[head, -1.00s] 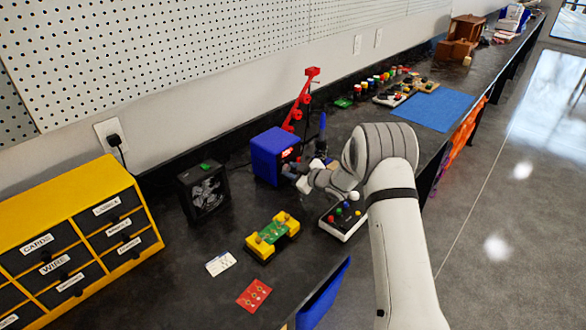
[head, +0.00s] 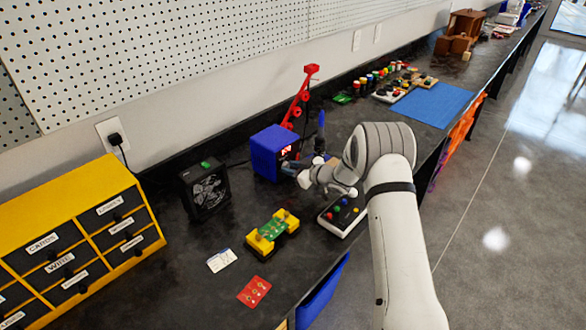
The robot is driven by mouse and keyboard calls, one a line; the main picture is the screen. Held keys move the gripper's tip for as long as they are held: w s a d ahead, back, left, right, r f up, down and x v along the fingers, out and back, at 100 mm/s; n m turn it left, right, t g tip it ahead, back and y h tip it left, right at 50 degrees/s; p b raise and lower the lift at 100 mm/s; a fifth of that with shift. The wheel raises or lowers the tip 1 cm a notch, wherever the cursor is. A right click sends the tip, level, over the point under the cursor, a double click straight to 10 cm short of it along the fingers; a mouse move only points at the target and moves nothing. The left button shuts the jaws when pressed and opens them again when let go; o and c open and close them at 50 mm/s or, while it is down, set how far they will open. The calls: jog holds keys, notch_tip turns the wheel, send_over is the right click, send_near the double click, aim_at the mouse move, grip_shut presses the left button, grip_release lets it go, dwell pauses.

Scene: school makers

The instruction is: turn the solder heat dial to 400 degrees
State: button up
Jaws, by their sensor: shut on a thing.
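The blue solder station (head: 268,152) stands on the black bench against the wall. Its front faces right and shows a small lit red display (head: 286,151). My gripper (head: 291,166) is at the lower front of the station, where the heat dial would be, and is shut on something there. The dial itself is hidden by my gripper, and the display's digits are too small to read. A blue-handled soldering iron (head: 321,125) stands upright just behind my gripper.
A button box (head: 343,214) lies below my wrist. A yellow holder with a green board (head: 272,232), a red card (head: 254,291) and a black fan (head: 205,189) are in front and left. A red jointed arm (head: 301,97) rises behind the station. A blue mat (head: 432,106) lies farther back.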

jog(key=o, duration=1)
jog(key=shift+s+f, duration=0.1)
notch_tip(320, 180, up, 10)
jog(key=shift+r+b, duration=0.1)
jog(key=shift+b, duration=0.3)
